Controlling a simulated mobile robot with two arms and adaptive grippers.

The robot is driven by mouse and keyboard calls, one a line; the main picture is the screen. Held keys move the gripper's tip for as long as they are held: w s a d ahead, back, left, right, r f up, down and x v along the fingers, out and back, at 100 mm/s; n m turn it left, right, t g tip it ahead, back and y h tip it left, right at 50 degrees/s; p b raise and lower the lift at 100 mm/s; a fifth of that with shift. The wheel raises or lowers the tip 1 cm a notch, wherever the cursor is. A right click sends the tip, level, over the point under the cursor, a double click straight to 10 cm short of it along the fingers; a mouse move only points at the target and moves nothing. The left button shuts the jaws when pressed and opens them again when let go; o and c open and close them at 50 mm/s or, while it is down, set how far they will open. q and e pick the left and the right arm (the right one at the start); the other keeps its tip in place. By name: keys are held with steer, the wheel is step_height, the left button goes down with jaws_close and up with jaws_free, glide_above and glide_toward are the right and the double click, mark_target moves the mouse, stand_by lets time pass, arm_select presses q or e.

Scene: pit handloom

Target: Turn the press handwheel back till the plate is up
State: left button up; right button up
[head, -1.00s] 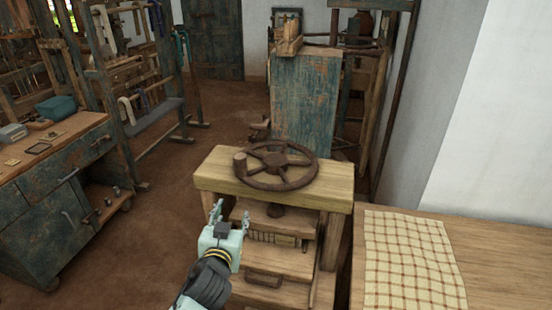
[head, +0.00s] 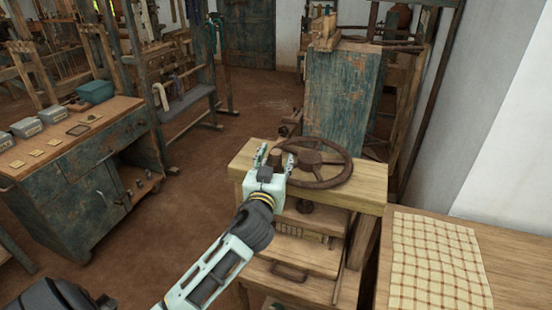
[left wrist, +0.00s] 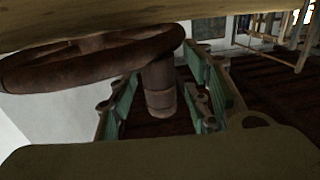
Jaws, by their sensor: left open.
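The press handwheel (head: 338,170) is a dark brown spoked wheel lying flat above the wooden press top (head: 362,192). Its upright handle (head: 277,157) is at the left of the rim. My left gripper (head: 273,158) is at the handle with open fingers, one on each side of it. In the left wrist view the handle (left wrist: 160,92) stands between the spread green fingers (left wrist: 162,100), beside the wheel rim (left wrist: 100,62). I cannot tell whether they touch it. The press plate (head: 318,222) shows partly under the top, below the dark screw (head: 305,206). My right gripper is not in view.
A table with a checked cloth (head: 435,265) stands right of the press. A worn blue cabinet (head: 85,195) with small boxes is at the left. A tall blue-green panel (head: 340,95) stands behind the press. Brown floor is clear between the cabinet and press.

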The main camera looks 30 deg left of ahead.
arm_select(q)
steer(key=shift+w+f, duration=0.1)
jaws_close()
stand_by(0.4)
